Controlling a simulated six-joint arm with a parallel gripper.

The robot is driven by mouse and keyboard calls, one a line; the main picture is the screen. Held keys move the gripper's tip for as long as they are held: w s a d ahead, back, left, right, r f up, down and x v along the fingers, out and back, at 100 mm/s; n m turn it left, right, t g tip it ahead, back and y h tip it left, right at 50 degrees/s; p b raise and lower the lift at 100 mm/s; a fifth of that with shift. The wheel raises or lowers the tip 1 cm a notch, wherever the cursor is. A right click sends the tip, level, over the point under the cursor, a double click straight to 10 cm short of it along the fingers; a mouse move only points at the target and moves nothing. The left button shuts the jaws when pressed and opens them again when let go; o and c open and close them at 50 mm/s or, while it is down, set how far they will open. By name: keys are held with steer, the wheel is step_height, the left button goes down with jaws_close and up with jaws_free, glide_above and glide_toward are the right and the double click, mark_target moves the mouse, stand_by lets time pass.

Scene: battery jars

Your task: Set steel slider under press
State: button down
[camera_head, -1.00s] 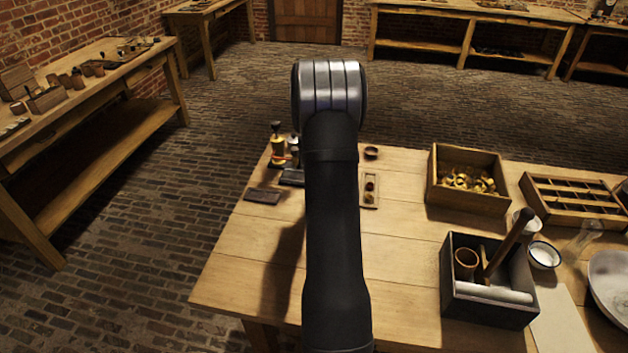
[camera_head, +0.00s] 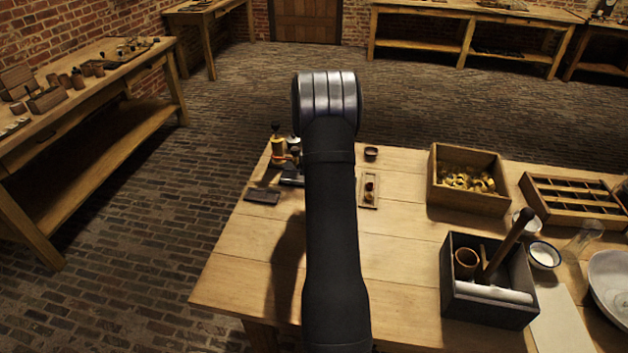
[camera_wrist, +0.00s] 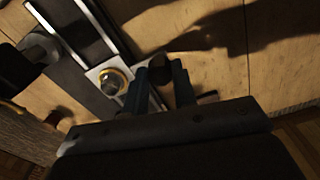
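The press (camera_head: 278,150), brass with a dark knob on top, stands at the table's far left corner. My gripper is hidden behind my arm in the head view. In the wrist view, the bright steel slider (camera_wrist: 97,72) lies at the end of a dark track with pale rails and bears a round part with a yellow ring (camera_wrist: 112,82). My gripper (camera_wrist: 168,72) has its two blue-grey fingers apart, just right of the ring. A dark knob-like piece (camera_wrist: 160,67) shows between the fingertips. Whether they press on it cannot be told. Dark press-like parts (camera_wrist: 18,70) show at left.
A dark flat plate (camera_head: 262,195) lies left of my arm. A small tray (camera_head: 369,196) and a cup (camera_head: 371,152) are to its right. A crate of brass pieces (camera_head: 467,206), a divided box (camera_head: 570,212) and a dark tool box (camera_head: 490,308) stand further right.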

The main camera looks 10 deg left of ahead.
steer(key=shift+d, duration=2.15)
steer(key=c, duration=1.2)
jaws_free()
steer(key=shift+o, duration=0.2)
steer(key=shift+r, duration=0.15)
step_height(320, 180, up, 17)
